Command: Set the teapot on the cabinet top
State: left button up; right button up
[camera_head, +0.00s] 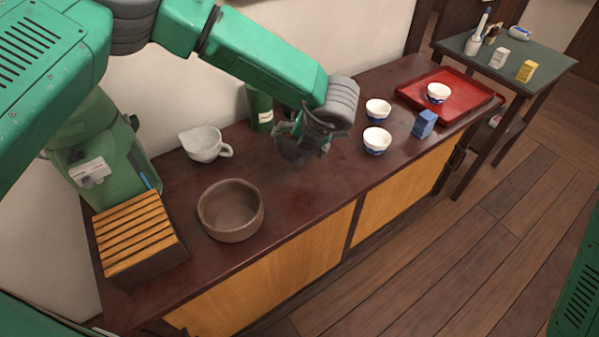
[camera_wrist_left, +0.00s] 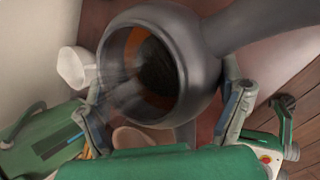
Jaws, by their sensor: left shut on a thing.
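The dark grey teapot (camera_head: 288,148) is over the middle of the cabinet top (camera_head: 310,185), partly hidden by my left gripper (camera_head: 315,135). In the left wrist view the teapot (camera_wrist_left: 195,70) fills the middle, its round opening facing the camera. An orange-brown patch shows inside the opening. The fingers of my left gripper (camera_wrist_left: 165,115) stand on either side of the teapot, shut on it. I cannot tell whether its base touches the cabinet top. My right gripper is not in view.
A green canister (camera_head: 260,108) stands right behind the teapot. A white spouted bowl (camera_head: 203,145), brown bowl (camera_head: 231,212) and slatted box (camera_head: 137,240) are left. Cups (camera_head: 376,141), a blue block (camera_head: 424,124) and red tray (camera_head: 465,99) are right. The front middle is clear.

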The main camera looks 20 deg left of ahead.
pick_arm(q)
jog(key=f, duration=0.4)
jog(key=shift+d+f, duration=0.3)
jog(key=shift+d, duration=0.05)
jog(key=shift+d+f, duration=0.4)
jog(key=shift+f, duration=0.05)
jog(key=f, duration=0.3)
jog(key=shift+a, duration=0.2)
jog(key=shift+a+f, duration=0.15)
jog(key=shift+a, duration=0.2)
jog(key=o, duration=1.3)
jog(key=shift+d, duration=0.45)
jog(key=shift+v, duration=6)
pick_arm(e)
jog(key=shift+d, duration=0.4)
pick_arm(q)
jog(key=shift+a, duration=0.25)
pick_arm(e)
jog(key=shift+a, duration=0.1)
